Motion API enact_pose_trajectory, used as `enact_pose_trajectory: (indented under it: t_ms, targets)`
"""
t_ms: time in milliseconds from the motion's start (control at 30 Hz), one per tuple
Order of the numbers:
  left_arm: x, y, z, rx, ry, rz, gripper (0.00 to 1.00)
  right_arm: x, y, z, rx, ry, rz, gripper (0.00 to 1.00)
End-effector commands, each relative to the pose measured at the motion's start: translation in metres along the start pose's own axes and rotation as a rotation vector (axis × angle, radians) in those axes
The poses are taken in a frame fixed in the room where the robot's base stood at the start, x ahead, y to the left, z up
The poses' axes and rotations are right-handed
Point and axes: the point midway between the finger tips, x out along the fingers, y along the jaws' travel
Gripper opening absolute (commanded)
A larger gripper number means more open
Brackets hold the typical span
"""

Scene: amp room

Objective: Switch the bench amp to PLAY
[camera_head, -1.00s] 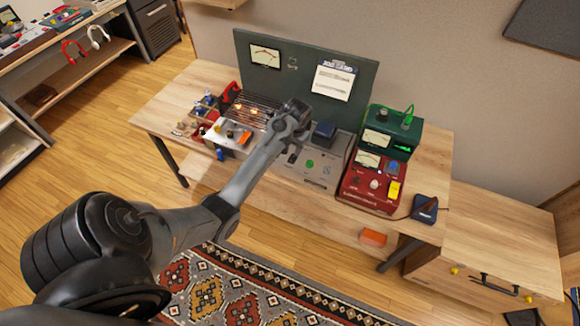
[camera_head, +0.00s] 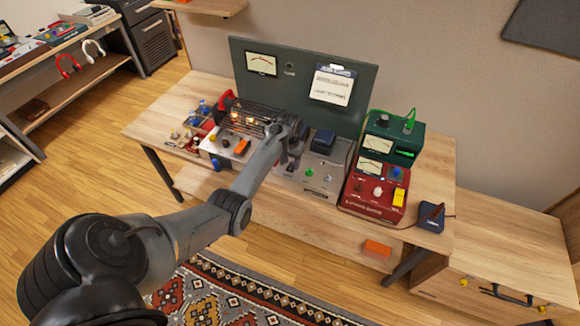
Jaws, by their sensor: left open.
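The bench amp is not named by any label I can read. A unit with glowing tubes and a pale front plate (camera_head: 222,150) sits left of centre on the bench; it carries dark knobs and an orange part (camera_head: 242,147). Right of it is a grey metal unit (camera_head: 322,183) with a green button (camera_head: 309,173) and a dark block on top. My left gripper (camera_head: 291,167) is open, pointing down at the left part of the grey unit. The arm hides the right end of the tube unit. I cannot tell whether the fingers touch anything. My right gripper is not in view.
A dark green panel (camera_head: 290,82) with a meter and a clipboard stands behind. A red metered unit (camera_head: 373,190) and a green one (camera_head: 394,137) stand at the right. A small dark blue box (camera_head: 431,217) sits near the bench's right front edge. Bare bench top lies far right.

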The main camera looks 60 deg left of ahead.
Motion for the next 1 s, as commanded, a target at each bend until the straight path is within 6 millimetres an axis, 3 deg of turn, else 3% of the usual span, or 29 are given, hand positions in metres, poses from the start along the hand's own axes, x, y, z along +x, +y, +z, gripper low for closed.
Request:
enact_pose_trajectory:
  t_ms: [200, 567, 900, 1000]
  targets:
    - [0.019, 0.000, 0.000, 0.000, 0.000, -0.001, 0.51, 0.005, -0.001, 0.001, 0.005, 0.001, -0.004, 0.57]
    - [0.023, 0.000, 0.000, 0.000, 0.001, 0.000, 0.51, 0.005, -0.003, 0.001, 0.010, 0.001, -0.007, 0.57]
    - [0.023, 0.000, 0.000, 0.000, 0.001, 0.000, 0.02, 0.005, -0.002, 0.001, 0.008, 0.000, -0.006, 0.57]
    - [0.023, 0.000, 0.000, 0.000, 0.000, 0.000, 0.00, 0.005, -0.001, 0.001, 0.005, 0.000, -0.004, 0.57]
